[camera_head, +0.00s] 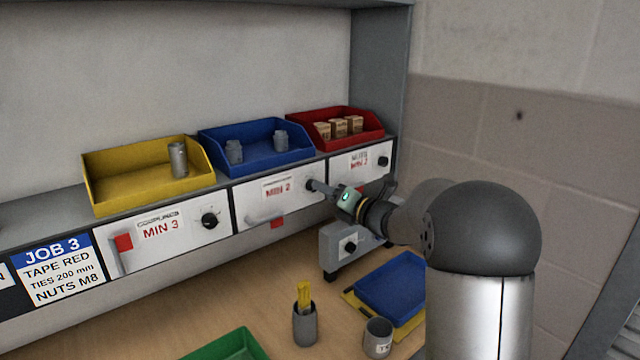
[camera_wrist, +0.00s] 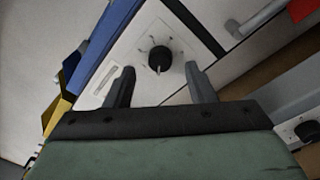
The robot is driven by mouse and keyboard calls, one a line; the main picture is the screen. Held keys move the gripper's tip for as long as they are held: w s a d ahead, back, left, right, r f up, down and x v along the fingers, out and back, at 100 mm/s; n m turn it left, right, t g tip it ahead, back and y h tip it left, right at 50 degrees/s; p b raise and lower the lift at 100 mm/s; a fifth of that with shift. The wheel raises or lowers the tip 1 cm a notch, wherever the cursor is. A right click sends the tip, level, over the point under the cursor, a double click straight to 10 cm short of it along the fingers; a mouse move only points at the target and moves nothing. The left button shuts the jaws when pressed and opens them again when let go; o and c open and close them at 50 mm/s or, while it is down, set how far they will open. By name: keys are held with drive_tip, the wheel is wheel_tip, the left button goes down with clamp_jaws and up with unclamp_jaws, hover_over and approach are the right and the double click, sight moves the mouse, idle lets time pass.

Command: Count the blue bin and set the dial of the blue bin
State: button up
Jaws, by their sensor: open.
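The blue bin (camera_head: 222,131) stands on the shelf between the yellow and red bins. Two grey cylindrical parts (camera_head: 280,140) show in it, standing apart; its near wall may hide more. The panel below it carries a red label (camera_head: 278,188) that seems to read MIN 2. Its black dial (camera_wrist: 159,58) shows in the wrist view, a pale pointer mark toward the picture's bottom. My gripper (camera_wrist: 163,82) is open, one finger on each side of the dial in that view; contact cannot be told. In the head view my gripper (camera_head: 327,189) is at this panel's right end.
The yellow bin (camera_head: 110,165) holds one grey part; the red bin (camera_head: 300,117) holds several tan boxes. A grey box with a dial (camera_head: 340,255) stands below my gripper. A blue tray (camera_head: 390,285), dark cup (camera_head: 305,328) and grey mug (camera_head: 378,340) are on the bench.

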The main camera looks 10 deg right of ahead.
drive_tip(key=shift+p+x, duration=0.3)
drive_tip(key=shift+x, duration=1.35)
drive_tip(key=shift+d, duration=0.1)
drive_tip(key=c, duration=1)
